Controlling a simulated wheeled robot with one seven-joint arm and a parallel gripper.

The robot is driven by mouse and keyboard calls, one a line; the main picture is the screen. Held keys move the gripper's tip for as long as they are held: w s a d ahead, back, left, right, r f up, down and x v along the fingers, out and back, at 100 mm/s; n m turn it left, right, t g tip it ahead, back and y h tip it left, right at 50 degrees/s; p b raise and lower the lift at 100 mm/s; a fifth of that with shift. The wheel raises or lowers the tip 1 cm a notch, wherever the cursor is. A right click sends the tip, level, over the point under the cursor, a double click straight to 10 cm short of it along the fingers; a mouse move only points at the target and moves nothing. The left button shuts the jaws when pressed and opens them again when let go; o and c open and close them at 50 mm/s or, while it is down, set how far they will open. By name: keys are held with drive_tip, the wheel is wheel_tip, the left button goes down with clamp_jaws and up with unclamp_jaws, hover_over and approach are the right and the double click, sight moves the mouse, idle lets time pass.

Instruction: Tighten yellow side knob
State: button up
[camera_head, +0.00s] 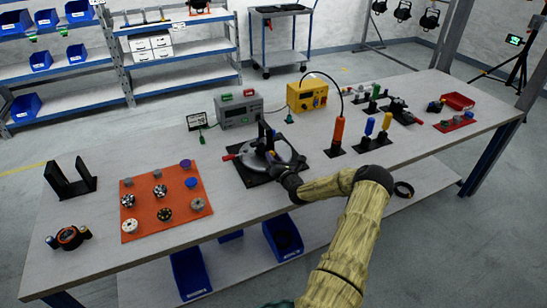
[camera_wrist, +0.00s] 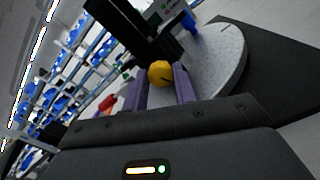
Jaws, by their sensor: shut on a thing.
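The yellow side knob (camera_wrist: 160,73) sits between the two purple fingers of my gripper (camera_wrist: 163,84) in the wrist view. A dark line shows on its rounded face. My gripper is shut on it. In the head view the knob (camera_head: 271,155) is a small yellow spot just beyond my gripper (camera_head: 276,162), partly hidden by it. The knob is at the side of a fixture with a round grey disc (camera_head: 284,150) on a black base plate (camera_head: 254,178). The disc (camera_wrist: 222,58) also shows right of the knob in the wrist view. A dark upright part stands by the disc.
An orange mat (camera_head: 140,222) with several small knobs lies left of the fixture. A grey box (camera_head: 238,112) and a yellow box (camera_head: 306,96) stand behind it. An orange-handled tool (camera_head: 338,130) stands upright to the right. Bare table (camera_head: 420,155) lies further right.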

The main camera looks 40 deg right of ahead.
drive_tip(key=shift+f, duration=0.1)
drive_tip(key=o, duration=0.7)
drive_tip(key=v, duration=1.7)
drive_tip(key=shift+s+a+b, duration=0.1)
drive_tip(key=shift+s+b, duration=0.1)
drive_tip(key=shift+b, duration=0.15)
